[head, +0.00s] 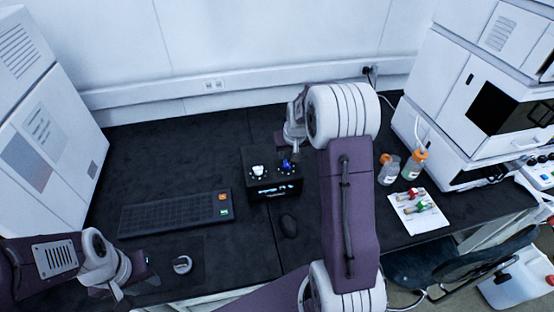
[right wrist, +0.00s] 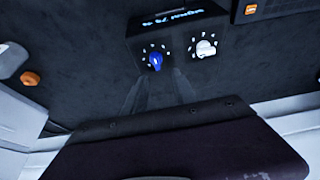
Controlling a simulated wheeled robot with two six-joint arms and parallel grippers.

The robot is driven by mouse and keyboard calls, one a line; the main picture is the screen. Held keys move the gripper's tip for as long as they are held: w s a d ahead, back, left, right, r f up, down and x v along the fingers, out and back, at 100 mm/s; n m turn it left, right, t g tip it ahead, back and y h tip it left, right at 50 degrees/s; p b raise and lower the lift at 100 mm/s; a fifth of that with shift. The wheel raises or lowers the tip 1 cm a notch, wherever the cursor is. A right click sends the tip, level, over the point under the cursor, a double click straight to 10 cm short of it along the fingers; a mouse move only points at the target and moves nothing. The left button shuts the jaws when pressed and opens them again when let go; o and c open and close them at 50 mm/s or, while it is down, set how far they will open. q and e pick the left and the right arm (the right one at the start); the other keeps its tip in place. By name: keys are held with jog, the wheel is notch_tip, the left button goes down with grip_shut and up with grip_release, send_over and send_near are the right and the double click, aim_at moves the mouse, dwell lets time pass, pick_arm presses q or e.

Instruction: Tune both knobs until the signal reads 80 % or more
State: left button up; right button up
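A black box (head: 262,190) stands mid-table with a white knob (head: 258,171), a blue knob (head: 287,165) and a lit display (head: 273,190). In the right wrist view the box is upside down, with the blue knob (right wrist: 155,62) left of the white knob (right wrist: 206,49). The display text (right wrist: 171,17) shows a signal percentage that seems to be in the seventies; I cannot read it surely. My right gripper (right wrist: 160,78) is by the blue knob, its dark fingertips apart and no clear grip visible. My left gripper (head: 138,286) is open and empty at the front left, away from the box.
A small round object (head: 183,265) lies near my left gripper. Orange-capped bottles (head: 388,169) and a white tray (head: 420,215) stand at right, beside instrument stacks (head: 478,110).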

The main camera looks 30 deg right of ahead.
jog(key=d, duration=0.1)
send_over(287, 163)
jog(key=s+a, duration=0.1)
jog(key=s, duration=0.1)
notch_tip(287, 163, down, 4)
jog(key=shift+f, duration=0.25)
jog(key=x, duration=0.4)
jog(key=shift+d+f+p, duration=0.1)
jog(key=shift+d+p, duration=0.2)
jog(key=shift+d, duration=0.05)
jog(key=shift+a, duration=0.2)
grip_shut()
